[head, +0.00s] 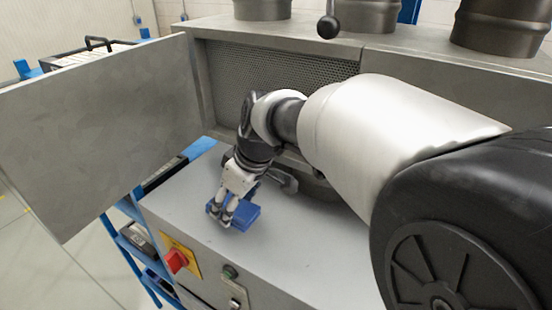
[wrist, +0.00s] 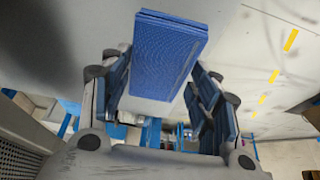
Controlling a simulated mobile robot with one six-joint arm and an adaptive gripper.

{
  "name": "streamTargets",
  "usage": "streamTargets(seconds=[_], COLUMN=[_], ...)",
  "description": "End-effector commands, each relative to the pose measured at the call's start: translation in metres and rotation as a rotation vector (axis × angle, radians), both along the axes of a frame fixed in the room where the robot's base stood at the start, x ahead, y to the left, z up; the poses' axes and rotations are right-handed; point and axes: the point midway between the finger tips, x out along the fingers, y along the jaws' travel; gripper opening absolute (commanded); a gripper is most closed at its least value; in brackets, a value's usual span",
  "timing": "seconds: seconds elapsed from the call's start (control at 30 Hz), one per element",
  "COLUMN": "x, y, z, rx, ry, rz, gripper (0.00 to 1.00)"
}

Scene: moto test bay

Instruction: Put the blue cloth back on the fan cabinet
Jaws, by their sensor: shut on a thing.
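The folded blue cloth (head: 246,215) is between the fingers of my gripper (head: 230,209), low over the grey top of the cabinet (head: 285,240) with the red switch. I cannot tell whether the cloth touches that top. In the wrist view the cloth (wrist: 165,55) is a flat rectangular pad between the blue-padded fingertips of my gripper (wrist: 163,95). My gripper is shut on it. Part of the cloth is hidden behind the fingers in the head view.
A mesh grille (head: 275,85) stands behind my gripper, with an open metal door (head: 105,130) at left. A red rotary switch (head: 178,260) is on the cabinet front. A black ball knob (head: 328,26) and metal ducts (head: 365,14) are at the back. The top's front right is clear.

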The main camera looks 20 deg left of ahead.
Motion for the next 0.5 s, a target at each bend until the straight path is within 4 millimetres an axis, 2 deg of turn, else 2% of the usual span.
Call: streamTargets(seconds=[0.17, 0.33, 0.5], x=[0.0, 0.0, 0.0], y=[0.0, 0.0, 0.0], z=[-0.016, -0.042, -0.049], rx=[-0.001, -0.001, 0.002], ry=[0.001, 0.001, -0.001], rz=[0.0, 0.0, 0.0], gripper=[0.37, 0.37, 0.37])
